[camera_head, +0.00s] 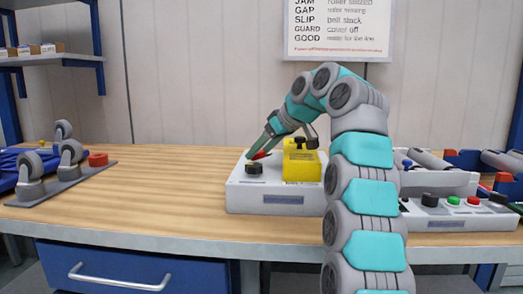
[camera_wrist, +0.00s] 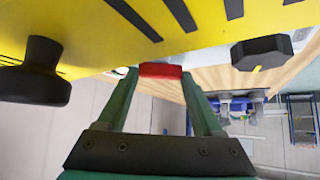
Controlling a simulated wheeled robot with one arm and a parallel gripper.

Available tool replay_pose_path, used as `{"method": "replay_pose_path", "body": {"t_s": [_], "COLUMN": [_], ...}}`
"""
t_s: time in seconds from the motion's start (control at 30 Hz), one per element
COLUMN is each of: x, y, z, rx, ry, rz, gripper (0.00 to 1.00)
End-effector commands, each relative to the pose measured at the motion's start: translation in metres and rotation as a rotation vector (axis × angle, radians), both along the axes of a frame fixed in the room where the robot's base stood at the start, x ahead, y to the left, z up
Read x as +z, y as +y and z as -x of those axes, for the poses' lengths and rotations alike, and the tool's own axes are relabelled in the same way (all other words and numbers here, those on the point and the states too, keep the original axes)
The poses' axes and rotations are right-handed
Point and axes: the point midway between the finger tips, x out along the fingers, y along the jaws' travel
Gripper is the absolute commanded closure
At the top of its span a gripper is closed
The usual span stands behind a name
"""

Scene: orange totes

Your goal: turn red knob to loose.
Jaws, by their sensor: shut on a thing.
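The red knob (camera_head: 260,155) is on top of a white box (camera_head: 275,198), at its back left. In the wrist view the red knob (camera_wrist: 161,71) sits between the tips of my two green fingers. My gripper (camera_head: 262,148) reaches down to it from the upper right in the head view. In the wrist view my gripper (camera_wrist: 160,76) is shut on the red knob. The knob's base and any markings around it are hidden.
A black knob (camera_head: 254,169) stands just in front of the red one. A yellow block (camera_head: 302,165) stands close on the right. A button panel (camera_head: 460,215) is farther right. A grey roller fixture (camera_head: 60,175) is at left, with bare wooden bench (camera_head: 165,190) between.

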Motion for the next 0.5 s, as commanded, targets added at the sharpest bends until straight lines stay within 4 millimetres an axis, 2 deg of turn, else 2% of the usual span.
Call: {"method": "replay_pose_path", "body": {"t_s": [0.23, 0.27, 0.5], "x": [-0.0016, -0.0016, -0.0008], "y": [0.0002, 0.0003, 0.0001], "z": [0.0001, 0.0, 0.0002], "rx": [0.001, 0.001, 0.001], "ry": [0.003, 0.003, 0.002], "rz": [0.001, 0.001, 0.001], "gripper": [0.88, 0.3, 0.03]}}
